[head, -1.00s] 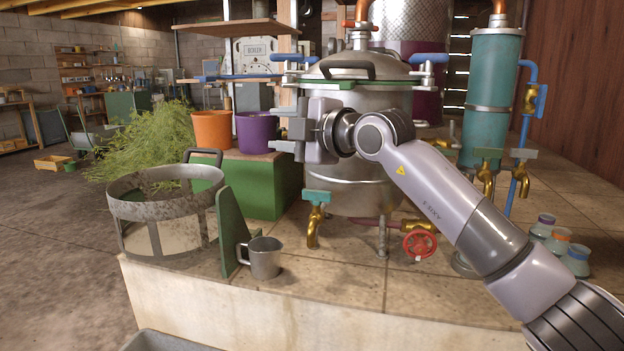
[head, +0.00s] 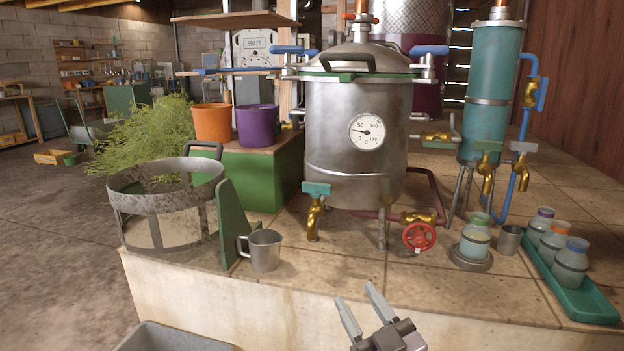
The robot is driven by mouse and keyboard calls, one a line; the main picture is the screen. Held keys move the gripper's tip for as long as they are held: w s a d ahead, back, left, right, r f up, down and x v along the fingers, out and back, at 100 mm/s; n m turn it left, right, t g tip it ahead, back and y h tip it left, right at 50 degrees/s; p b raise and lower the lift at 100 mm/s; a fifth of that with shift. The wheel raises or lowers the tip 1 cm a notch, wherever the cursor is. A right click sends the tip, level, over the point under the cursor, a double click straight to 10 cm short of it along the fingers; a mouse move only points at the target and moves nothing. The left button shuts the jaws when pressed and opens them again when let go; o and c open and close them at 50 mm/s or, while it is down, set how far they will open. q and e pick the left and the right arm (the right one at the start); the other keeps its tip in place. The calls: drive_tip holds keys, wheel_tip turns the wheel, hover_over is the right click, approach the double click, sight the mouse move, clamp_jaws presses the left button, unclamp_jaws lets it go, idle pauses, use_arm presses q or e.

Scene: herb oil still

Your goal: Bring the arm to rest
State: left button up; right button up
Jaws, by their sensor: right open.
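My right gripper (head: 362,312) shows at the bottom centre of the head view, in front of the platform's front edge. Its two grey fingers point up and are spread apart, with nothing between them. The steel still pot (head: 335,115) stands upright behind it on the tiled platform, with its lid (head: 395,62) on top and a round dial gauge (head: 366,132) on its front. The gripper is well apart from the pot. The rest of my right arm is out of view below. My left gripper is not in view.
A green tray (head: 590,306) with several jars lies at right, near a jar (head: 474,242) under the teal condenser (head: 494,75).

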drive_tip(key=s+d+f+m+g+h, duration=0.2)
drive_tip(key=s+d+f+g, duration=0.15)
drive_tip(key=s+f, duration=0.5)
drive_tip(key=s+d+f+m+g+h, duration=0.15)
drive_tip(key=s+f+g, duration=0.25)
drive_tip(key=s+f, duration=0.45)
use_arm(q)
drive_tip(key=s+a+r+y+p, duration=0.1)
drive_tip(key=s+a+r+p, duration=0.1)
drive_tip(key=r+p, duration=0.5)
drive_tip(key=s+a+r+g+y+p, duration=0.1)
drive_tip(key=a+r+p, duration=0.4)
drive_tip(key=p, duration=1.5)
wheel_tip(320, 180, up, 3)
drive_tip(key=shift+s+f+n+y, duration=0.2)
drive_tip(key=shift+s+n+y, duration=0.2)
use_arm(e)
drive_tip(key=s+d+r, duration=0.1)
drive_tip(key=d+r, duration=0.1)
drive_tip(key=r, duration=0.2)
drive_tip(key=s+d+r+m+g+h, duration=0.1)
drive_tip(key=s+d+r, duration=0.1)
drive_tip(key=r, duration=0.3)
drive_tip(key=s+d+r+h, duration=0.1)
drive_tip(key=d+r, duration=0.2)
drive_tip(key=r, duration=0.2)
drive_tip(key=shift+s+d+r, duration=0.25)
drive_tip(key=shift+s+d, duration=0.05)
drive_tip(key=shift+d, duration=0.1)
